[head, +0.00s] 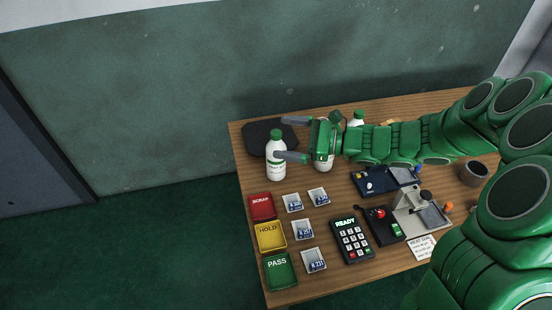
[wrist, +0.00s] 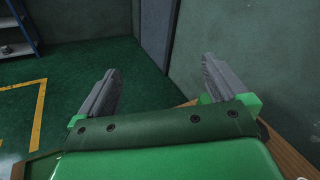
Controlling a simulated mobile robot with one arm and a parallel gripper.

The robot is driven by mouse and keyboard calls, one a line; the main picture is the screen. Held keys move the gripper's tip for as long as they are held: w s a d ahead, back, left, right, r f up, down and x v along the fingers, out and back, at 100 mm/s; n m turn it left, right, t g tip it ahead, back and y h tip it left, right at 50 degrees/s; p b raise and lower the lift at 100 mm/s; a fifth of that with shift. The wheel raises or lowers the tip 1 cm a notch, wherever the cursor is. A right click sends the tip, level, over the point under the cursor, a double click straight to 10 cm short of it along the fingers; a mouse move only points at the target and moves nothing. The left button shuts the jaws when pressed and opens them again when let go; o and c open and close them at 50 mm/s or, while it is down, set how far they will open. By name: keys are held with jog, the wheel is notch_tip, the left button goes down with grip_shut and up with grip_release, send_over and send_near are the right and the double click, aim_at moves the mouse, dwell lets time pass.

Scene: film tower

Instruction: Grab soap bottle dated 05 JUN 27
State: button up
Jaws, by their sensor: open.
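A white bottle with a green cap (head: 276,168) stands upright at the left of the table. A second white bottle (head: 325,164) is partly hidden behind my gripper, and a third green-capped bottle (head: 357,117) shows behind my arm. Their labels are too small for me to read a date. My gripper (head: 289,138) is open, its fingers pointing left above the table, one near the left bottle's cap. I cannot tell whether it touches. In the wrist view, both fingers (wrist: 158,72) are apart with nothing between them; no bottle shows there.
A dark pad (head: 257,134) lies at the back left. Red SCRAP (head: 262,206), yellow HOLD (head: 271,236) and green PASS (head: 279,271) trays line the front left. Several small cards, a keypad (head: 352,240), a red-button box (head: 381,226) and a metal fixture (head: 420,212) crowd the table.

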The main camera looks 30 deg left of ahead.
jog(key=w+a+f+m+t+y, duration=0.2)
jog(key=w+a+f+m+t, duration=0.15)
jog(key=w+f+m, duration=0.4)
jog(key=n, duration=0.2)
send_over(276, 169)
jog(key=w+a, duration=0.2)
jog(key=w, duration=0.1)
notch_tip(276, 169, down, 8)
dwell(0.3)
jog(key=shift+d+f+m+t, duration=0.1)
jog(key=shift+m+t, duration=0.15)
jog(key=c, duration=1.5)
jog(key=shift+c, duration=0.2)
